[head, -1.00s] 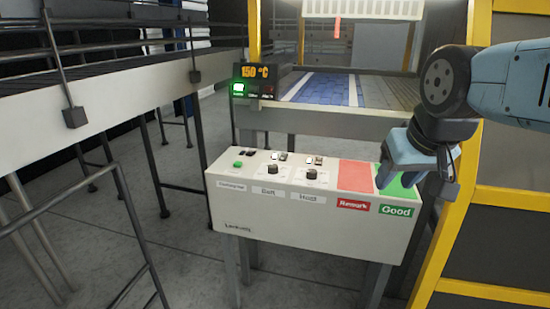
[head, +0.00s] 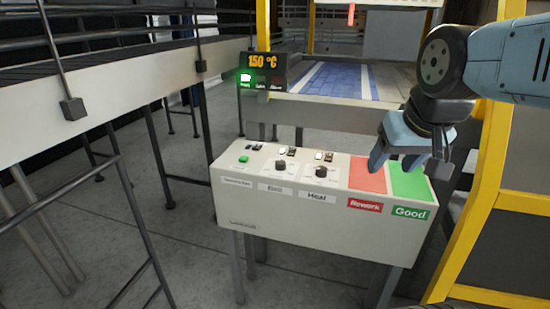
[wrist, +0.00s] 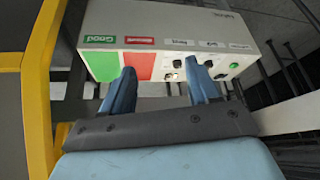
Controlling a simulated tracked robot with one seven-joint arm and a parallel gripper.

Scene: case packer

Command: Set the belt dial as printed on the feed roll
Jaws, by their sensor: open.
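The belt dial (head: 281,167) is a dark knob above the "Belt" label on the white control box; I cannot read its setting. The heat dial (head: 320,171) sits to its right. In the wrist view the belt dial (wrist: 208,64) shows small, just right of my right finger. My gripper (head: 401,162) is open and empty, above the red and green pads, to the right of both dials. In the wrist view its fingers (wrist: 163,90) stand apart with the box beyond them. No feed roll with print can be made out.
The control box (head: 300,218) carries a green button (head: 244,158), a red Rework pad (head: 367,175) and a green Good pad (head: 411,181). A display (head: 264,62) reads 150 °C. Yellow posts (head: 480,190) stand right, and a railed conveyor (head: 75,110) runs left.

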